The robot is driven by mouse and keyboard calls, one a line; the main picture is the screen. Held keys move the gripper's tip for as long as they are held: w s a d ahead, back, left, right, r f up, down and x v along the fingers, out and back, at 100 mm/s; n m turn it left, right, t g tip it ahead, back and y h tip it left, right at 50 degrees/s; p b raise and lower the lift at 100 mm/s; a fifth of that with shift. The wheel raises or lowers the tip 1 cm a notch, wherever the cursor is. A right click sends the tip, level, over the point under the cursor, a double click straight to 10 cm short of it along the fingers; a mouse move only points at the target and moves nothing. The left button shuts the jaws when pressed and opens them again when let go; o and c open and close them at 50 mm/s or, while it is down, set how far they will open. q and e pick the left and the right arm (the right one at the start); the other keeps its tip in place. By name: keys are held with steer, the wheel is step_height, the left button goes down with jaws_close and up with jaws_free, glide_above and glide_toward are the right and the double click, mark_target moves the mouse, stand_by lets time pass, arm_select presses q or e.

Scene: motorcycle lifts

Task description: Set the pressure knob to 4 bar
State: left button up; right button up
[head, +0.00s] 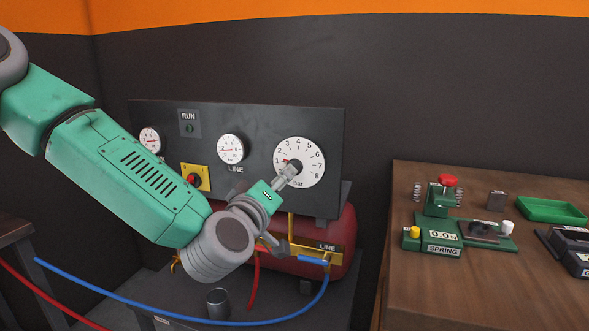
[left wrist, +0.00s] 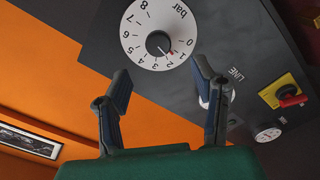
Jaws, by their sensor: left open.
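The pressure dial (head: 312,176) is a white disc marked 0 to 8 bar on the dark panel. In the left wrist view the dial (left wrist: 137,40) appears upside down, with its dark round knob (left wrist: 157,43) at the centre. The knob's red mark points between 1 and 2. My left gripper (head: 291,170) is in front of the dial and partly covers its lower left and the knob. In the left wrist view the gripper (left wrist: 162,82) is open and empty, its fingers apart below the dial. I cannot tell whether it touches the knob. My right gripper is not in view.
The panel also carries a LINE gauge (head: 230,149), another gauge (head: 150,140), a RUN plate (head: 189,123) and a red switch on a yellow plate (head: 204,181). A red tank (head: 338,238) and a blue hose (head: 150,309) are below. A wooden bench (head: 450,290) stands at right.

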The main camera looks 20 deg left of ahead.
mark_target(296, 166)
arm_select(q)
steer(key=w, duration=0.9)
steer(key=shift+w+d, duration=0.2)
steer(key=shift+d, duration=0.05)
steer(key=c, duration=1.2)
